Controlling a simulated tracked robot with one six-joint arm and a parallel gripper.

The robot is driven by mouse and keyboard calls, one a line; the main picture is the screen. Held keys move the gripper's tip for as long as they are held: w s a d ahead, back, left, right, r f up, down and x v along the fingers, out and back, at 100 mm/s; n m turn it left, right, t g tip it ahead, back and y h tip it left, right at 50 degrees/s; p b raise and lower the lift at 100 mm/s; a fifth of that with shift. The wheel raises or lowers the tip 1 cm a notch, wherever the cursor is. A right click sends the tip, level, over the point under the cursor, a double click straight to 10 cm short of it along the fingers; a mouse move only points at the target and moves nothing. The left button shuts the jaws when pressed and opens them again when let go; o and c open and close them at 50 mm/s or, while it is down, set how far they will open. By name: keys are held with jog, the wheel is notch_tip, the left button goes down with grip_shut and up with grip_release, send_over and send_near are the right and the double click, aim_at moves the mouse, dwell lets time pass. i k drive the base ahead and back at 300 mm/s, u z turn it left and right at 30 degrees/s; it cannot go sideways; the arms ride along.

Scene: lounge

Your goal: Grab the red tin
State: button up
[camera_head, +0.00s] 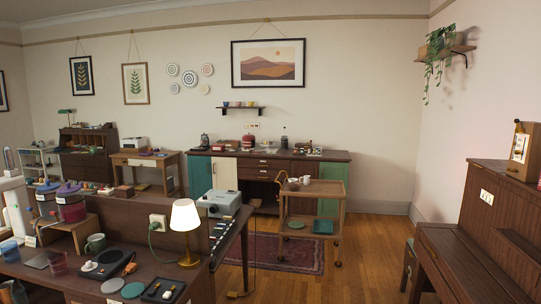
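A small red, rounded container (248,142) stands on top of the long sideboard against the back wall. It is the thing that looks most like a red tin, but it is too small here to be sure. A crimson pot with a purple lid (71,208) is on a low wooden stand at the near left. My gripper is not in view.
A near desk (200,288) with a lit lamp (186,222), a grey box (219,203) and clutter fills the lower left. A wooden trolley (312,188) stands before the sideboard (335,155). A piano (470,250) is at right. Wooden floor (370,250) lies clear between.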

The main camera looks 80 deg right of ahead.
aim_at(218, 149)
jog(key=z, duration=0.5)
jog(key=k, duration=1.2)
jog(key=z, duration=1)
jog(key=i, duration=1.15)
jog(key=z, duration=0.9)
jog(key=i, duration=0.75)
jog(key=z, duration=0.7)
jog(key=i, duration=2.15)
jog(key=z, duration=0.1)
